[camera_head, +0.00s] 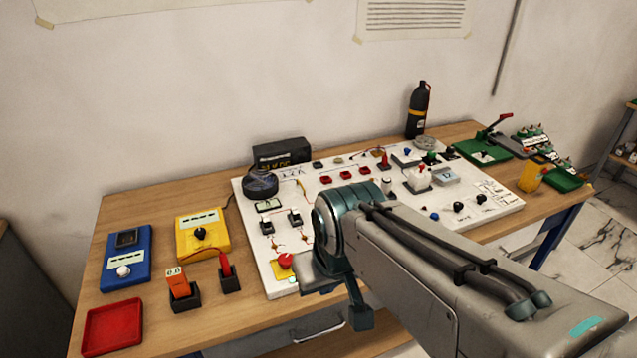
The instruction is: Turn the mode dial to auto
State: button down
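The white panel board (508,205) lies on the wooden table. A small black knob (458,207) near its front right edge has tiny lettering beside it and looks like the mode dial. Its pointer and its auto mark are too small to read. My arm crosses in front of the board from the lower right. Its end, with a teal part (360,318) that seems to belong to my gripper, hangs at the board's front edge, left of and apart from the knob. The fingertips cannot be made out, and nothing held shows.
Beside the knob are a blue knob (434,216) and another black knob (480,196). A red button (285,260) sits at the board's front left. A yellow meter (203,232), blue meter (125,257) and red tray (112,327) stand left. A dark bottle (418,111) stands behind.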

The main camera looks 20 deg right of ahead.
aim_at(458, 206)
jog(key=u, duration=0.05)
jog(key=k, duration=0.5)
jog(key=z, duration=0.35)
jog(key=i, duration=0.4)
jog(key=z, duration=0.95)
jog(key=k, duration=0.3)
jog(key=z, duration=0.65)
jog(key=i, duration=1.15)
jog(key=u, duration=0.75)
